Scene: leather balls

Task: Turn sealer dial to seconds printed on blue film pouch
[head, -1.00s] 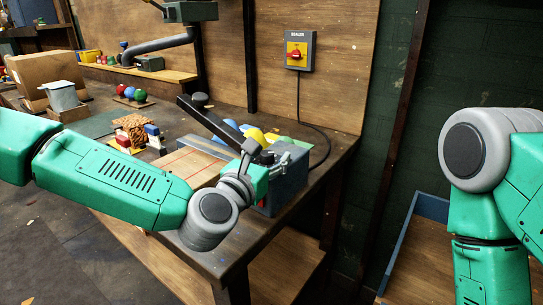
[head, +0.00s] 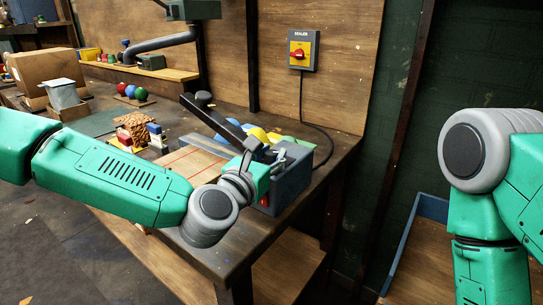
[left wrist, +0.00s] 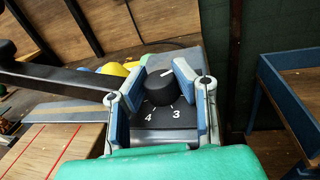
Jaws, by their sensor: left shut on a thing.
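The sealer (head: 292,178) is a blue-grey box at the bench's front right corner with a long black lever arm (head: 222,124). Its black dial (left wrist: 158,88) shows in the left wrist view, with a pale mark towards the upper right. Blue shapes (head: 229,131) lie behind the lever; I cannot tell whether one is the pouch, and no print is readable.
A switch box marked SEALER (head: 301,51) with a red knob hangs on the wooden wall, its cable running down. Yellow (head: 258,134) and green shapes lie behind the sealer. A cardboard box (head: 48,75) and ball stand (head: 138,100) are farther left. Floor shows at lower left.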

